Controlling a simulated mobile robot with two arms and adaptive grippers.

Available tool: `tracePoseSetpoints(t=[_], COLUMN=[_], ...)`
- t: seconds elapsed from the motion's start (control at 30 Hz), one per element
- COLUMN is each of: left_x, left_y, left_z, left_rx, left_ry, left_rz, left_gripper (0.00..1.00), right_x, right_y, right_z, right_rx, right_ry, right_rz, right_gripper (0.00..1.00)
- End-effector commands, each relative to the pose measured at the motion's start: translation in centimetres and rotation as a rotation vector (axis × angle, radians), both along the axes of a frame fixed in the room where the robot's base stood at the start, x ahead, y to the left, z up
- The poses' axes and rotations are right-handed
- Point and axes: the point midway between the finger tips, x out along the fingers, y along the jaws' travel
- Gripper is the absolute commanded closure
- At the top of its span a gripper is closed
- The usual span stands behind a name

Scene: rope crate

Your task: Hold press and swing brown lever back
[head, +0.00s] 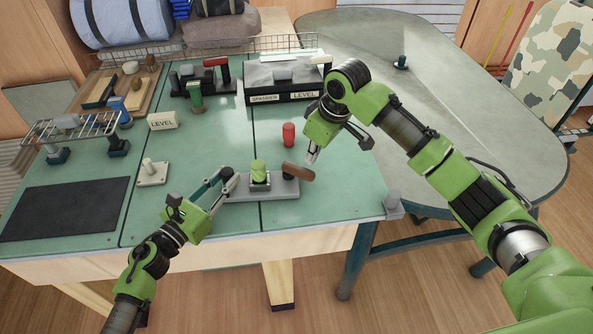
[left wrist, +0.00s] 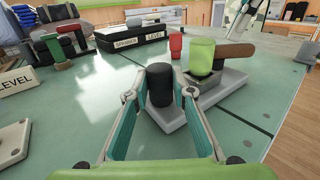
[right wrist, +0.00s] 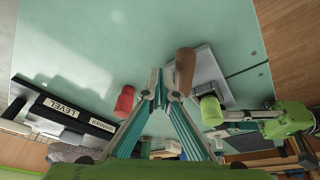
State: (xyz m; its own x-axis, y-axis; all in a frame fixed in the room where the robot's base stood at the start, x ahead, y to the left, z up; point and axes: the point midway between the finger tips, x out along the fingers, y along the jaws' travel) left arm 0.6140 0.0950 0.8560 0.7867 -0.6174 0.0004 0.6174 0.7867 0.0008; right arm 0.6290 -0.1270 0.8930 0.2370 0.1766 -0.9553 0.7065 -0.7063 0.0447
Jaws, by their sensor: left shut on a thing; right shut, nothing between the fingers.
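The press has a grey base (head: 275,191) near the front edge of the green table, with a green cylinder (head: 259,171) on it. Its brown lever (head: 298,172) points to the right in the head view. My left gripper (head: 229,180) is shut around a black upright post (left wrist: 160,86) at the left end of the base. My right gripper (head: 311,157) is shut and empty, just behind the lever's outer part. In the right wrist view its fingertips are right beside the brown lever (right wrist: 185,70); I cannot tell whether they touch.
A red cylinder (head: 289,134) stands behind the press. A black box labelled LEVEL (head: 282,92), a red-handled clamp (head: 217,72) and a wire rack (head: 72,127) are farther off. A dark mat (head: 65,208) lies front left. The green tabletop right of the press is mostly clear.

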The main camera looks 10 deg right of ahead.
Motion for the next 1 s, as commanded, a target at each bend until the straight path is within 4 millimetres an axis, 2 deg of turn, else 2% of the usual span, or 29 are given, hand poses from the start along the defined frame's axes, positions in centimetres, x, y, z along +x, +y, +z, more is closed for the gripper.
tracePoseSetpoints(t=[0.1,0.33,1.0], left_x=[0.0,0.0,0.0], left_y=[0.1,0.1,0.1], left_z=[-0.3,-0.2,-0.2], left_rx=[0.003,0.004,0.003], left_ry=[0.004,0.003,0.003], left_rz=[0.002,0.002,0.002], left_gripper=[1.0,1.0,1.0], right_x=[0.0,0.0,0.0], right_y=[0.0,0.0,0.0], right_z=[-1.5,-3.0,-3.1], right_rx=[0.0,0.0,0.0], right_ry=[0.002,0.0,-0.001], right_rz=[-0.001,-0.001,0.0], right_gripper=[1.0,1.0,1.0])
